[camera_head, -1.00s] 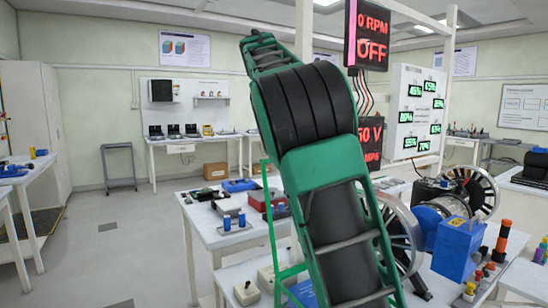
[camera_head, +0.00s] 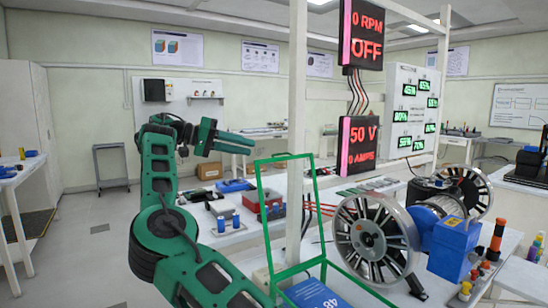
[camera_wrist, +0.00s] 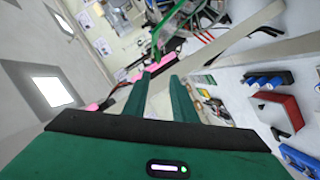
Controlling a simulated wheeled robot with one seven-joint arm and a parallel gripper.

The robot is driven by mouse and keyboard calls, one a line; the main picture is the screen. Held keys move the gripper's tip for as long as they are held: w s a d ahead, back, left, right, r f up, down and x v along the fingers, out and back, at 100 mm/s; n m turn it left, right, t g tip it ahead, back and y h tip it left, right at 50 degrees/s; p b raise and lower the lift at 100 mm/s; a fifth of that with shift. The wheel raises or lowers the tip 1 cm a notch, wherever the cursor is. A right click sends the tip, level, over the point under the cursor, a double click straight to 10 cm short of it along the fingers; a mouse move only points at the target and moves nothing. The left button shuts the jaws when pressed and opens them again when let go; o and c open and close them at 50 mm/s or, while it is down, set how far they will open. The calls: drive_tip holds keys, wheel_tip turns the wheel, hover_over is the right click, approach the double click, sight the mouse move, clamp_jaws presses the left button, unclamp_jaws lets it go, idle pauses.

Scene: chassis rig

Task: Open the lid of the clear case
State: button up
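A green-edged frame (camera_head: 257,205), apparently the clear case's lid, stands upright at the bench's front. Its see-through panel is hard to make out. Its lower edge meets a green-edged base (camera_head: 352,283), with a blue block marked 48 (camera_head: 318,295) inside; the picture's bottom cuts off the base. My gripper (camera_head: 251,144) is raised to the left of the frame, pointing right, and appears apart from it. In the wrist view its two green fingers (camera_wrist: 160,80) are apart with nothing between them. A green frame part (camera_wrist: 157,42) shows beyond them.
A spoked wheel (camera_head: 376,240) and a blue box (camera_head: 455,248) stand right of the case. A white post (camera_head: 297,110) with red displays (camera_head: 359,145) rises behind it. A red box (camera_head: 268,205) and blue cylinders (camera_head: 228,222) lie on the bench to the left.

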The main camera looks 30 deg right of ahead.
drive_tip(key=x, duration=1)
drive_tip(key=shift+s+d, duration=0.15)
drive_tip(key=shift+d, duration=0.15)
clamp_jaws()
drive_tip(key=shift+a+f, duration=0.1)
drive_tip(key=shift+f, duration=0.05)
idle(1.0)
